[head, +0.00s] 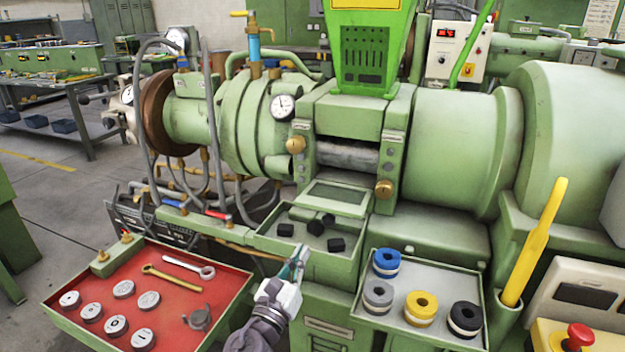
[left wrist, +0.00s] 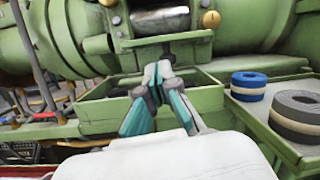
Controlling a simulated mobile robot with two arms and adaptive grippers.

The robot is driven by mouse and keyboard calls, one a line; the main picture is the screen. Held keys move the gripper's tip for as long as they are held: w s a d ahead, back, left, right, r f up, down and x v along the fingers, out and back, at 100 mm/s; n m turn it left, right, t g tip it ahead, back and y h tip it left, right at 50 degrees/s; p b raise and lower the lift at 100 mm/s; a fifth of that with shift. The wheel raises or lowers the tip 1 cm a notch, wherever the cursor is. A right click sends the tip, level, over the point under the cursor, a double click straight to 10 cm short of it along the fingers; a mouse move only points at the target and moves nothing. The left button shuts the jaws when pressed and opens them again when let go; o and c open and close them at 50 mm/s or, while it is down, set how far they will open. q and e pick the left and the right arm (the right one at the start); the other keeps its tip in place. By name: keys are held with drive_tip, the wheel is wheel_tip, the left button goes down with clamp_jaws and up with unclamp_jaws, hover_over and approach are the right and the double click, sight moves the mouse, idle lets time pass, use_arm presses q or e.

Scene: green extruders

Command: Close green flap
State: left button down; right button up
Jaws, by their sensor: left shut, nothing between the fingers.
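The green flap (head: 338,197) appears to be the panel folded down below the opening in the green machine, where a metal roller (head: 347,155) shows. In the left wrist view the flap (left wrist: 165,42) shows nearly edge-on, beyond my fingers. My left gripper (head: 300,256) is shut and empty, over the front edge of the small green tray (head: 352,252) below the flap. Its fingertips (left wrist: 158,75) meet in the left wrist view, short of the flap and apparently apart from it. My right gripper is not in view.
Black pieces (head: 315,227) lie in the small tray. A red-lined tray (head: 180,275) with tools and metal discs is at left. A tray (head: 405,325) with several coloured rings is at right, beside a yellow-handled tool (head: 535,240). Brass knobs (head: 384,188) flank the opening.

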sight(335, 204)
use_arm(q)
drive_tip(key=shift+m+y, duration=0.4)
drive_tip(key=shift+m, duration=0.3)
drive_tip(key=x, duration=0.9)
drive_tip(key=shift+w+a+f+p, duration=0.2)
drive_tip(key=shift+w+p, duration=0.2)
drive_tip(key=shift+w, duration=0.15)
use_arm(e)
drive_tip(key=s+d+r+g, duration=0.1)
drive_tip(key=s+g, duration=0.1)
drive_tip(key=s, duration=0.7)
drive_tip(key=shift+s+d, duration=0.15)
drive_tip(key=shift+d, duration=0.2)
use_arm(q)
drive_tip(key=shift+r, duration=0.15)
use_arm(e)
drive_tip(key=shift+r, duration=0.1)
